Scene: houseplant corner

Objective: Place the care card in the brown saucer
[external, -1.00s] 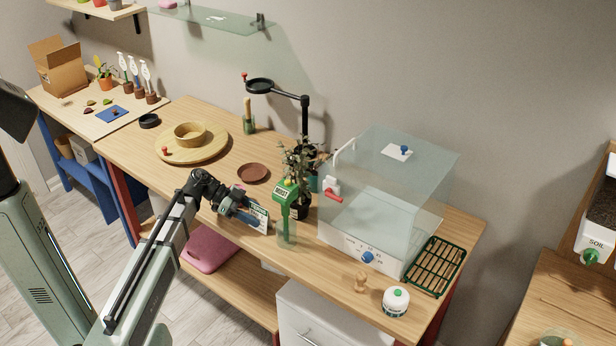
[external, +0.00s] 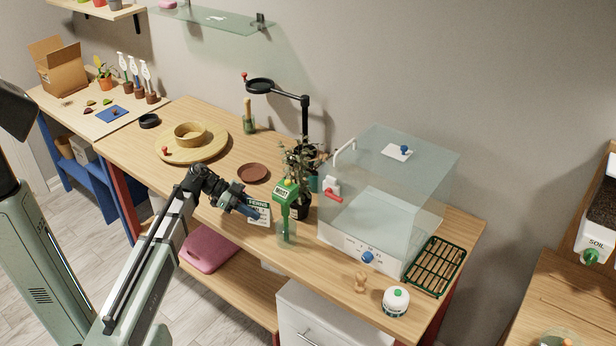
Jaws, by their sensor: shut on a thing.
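The care card (external: 261,216), a small white card with a dark green band and lettering that looks like "FERNS", is at the end of my gripper (external: 248,210). My gripper is shut on it, left of the green moisture meter. The card is tilted and close to the table; I cannot tell if it touches. The brown saucer (external: 253,173) lies flat and looks empty, behind my gripper, toward the wall. The fingers partly cover the card's left side.
The green moisture meter (external: 286,193) stands in a clear jar just right of the card. A leafy plant (external: 300,160) is behind it. The clear propagator box (external: 380,190) fills the right. A round wooden board (external: 213,149) with a bowl lies left of the saucer.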

